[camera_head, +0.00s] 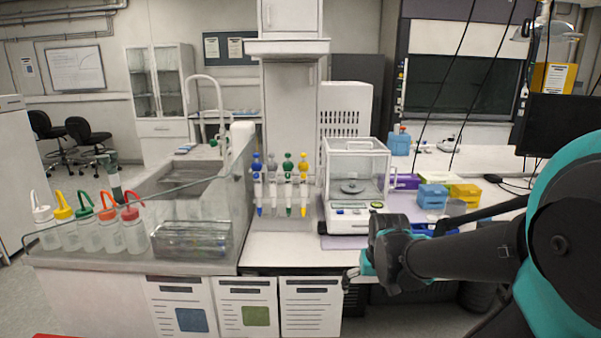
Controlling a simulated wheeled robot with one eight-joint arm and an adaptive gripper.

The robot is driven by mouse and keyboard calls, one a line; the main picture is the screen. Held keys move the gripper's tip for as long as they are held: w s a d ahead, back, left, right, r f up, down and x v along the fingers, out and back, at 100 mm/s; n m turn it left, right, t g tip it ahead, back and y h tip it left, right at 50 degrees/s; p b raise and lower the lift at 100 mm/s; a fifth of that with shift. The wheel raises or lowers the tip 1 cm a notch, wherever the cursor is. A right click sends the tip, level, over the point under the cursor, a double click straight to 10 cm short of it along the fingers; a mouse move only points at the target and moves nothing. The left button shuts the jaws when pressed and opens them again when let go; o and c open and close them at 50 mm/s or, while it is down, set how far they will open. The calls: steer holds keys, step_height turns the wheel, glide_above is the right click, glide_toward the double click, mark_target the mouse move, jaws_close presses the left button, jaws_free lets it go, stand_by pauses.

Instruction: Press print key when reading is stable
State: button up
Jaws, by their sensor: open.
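The balance (350,217) stands on the white bench right of centre. It has a clear glass draft shield (358,160) with a round pan (352,187) inside. Its front panel has a small display and keys, among them a green-edged round spot (377,205); the reading and key labels are too small to read. My dark and teal arm comes in from the right, and its wrist end appears just in front of and right of the balance's front.
A pipette stand (282,190) with several coloured pipettes is close left of the balance. Blue boxes (432,196), a yellow box (465,194) and a purple box (405,181) stand to its right. Wash bottles (133,232), a sink (185,178) and a glass shelf are farther left.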

steer(key=s+f, duration=0.5)
steer(key=shift+s+d+t, duration=0.2)
steer(key=shift+s+t, duration=0.1)
steer(key=shift+s, duration=0.1)
steer(key=shift+r, duration=0.1)
jaws_close()
stand_by(1.3)
